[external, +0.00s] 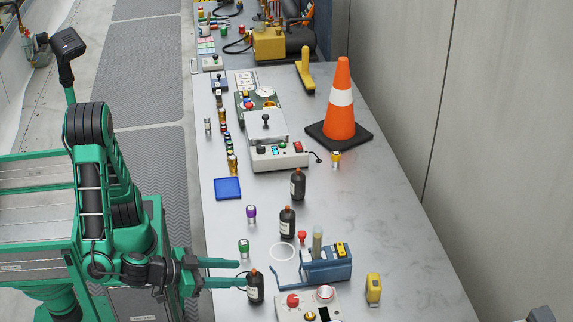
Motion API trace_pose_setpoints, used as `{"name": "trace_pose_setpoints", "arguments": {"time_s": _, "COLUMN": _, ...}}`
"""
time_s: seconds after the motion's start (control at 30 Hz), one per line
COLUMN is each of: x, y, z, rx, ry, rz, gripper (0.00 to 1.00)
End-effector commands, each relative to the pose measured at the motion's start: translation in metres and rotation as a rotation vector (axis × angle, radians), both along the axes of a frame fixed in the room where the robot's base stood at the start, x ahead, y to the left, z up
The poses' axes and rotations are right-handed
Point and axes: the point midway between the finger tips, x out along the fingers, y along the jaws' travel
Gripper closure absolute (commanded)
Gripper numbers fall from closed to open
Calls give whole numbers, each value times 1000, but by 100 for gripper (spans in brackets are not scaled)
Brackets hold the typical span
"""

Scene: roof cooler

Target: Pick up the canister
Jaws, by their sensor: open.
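My gripper (241,273) is open at the near left of the grey table, its two green fingers pointing right. A black bottle-shaped canister with an orange-brown cap (255,287) stands upright at the fingertips, close to the lower finger. I cannot tell whether it touches the finger or sits between the two. Two similar black canisters stand farther back, one (287,223) near the white ring and one (298,185) behind it. Small silver cans with a green band (244,249) and a purple band (251,214) stand at the left; which item is named canister is not marked.
A blue device (325,265) and a control box with a red button (293,301) stand right of the gripper. A yellow block (374,289) is farther right. A blue tray (228,189), a grey control box (279,157) and an orange cone (341,105) stand behind.

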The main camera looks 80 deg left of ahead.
Motion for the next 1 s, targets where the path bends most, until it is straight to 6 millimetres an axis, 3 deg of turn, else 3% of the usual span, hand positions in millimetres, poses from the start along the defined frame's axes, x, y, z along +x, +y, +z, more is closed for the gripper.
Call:
{"name": "trace_pose_setpoints", "arguments": {"time_s": 0.1, "x": 0, "y": 1, "z": -23, "rx": 6, "ry": 0, "rz": 0, "gripper": 59}}
{"name": "trace_pose_setpoints", "arguments": {"time_s": 0.2, "x": 1, "y": 1, "z": -33, "rx": 3, "ry": 1, "rz": 2, "gripper": 59}}
{"name": "trace_pose_setpoints", "arguments": {"time_s": 1.0, "x": 77, "y": 14, "z": -73, "rx": 2, "ry": 0, "rz": 5, "gripper": 59}}
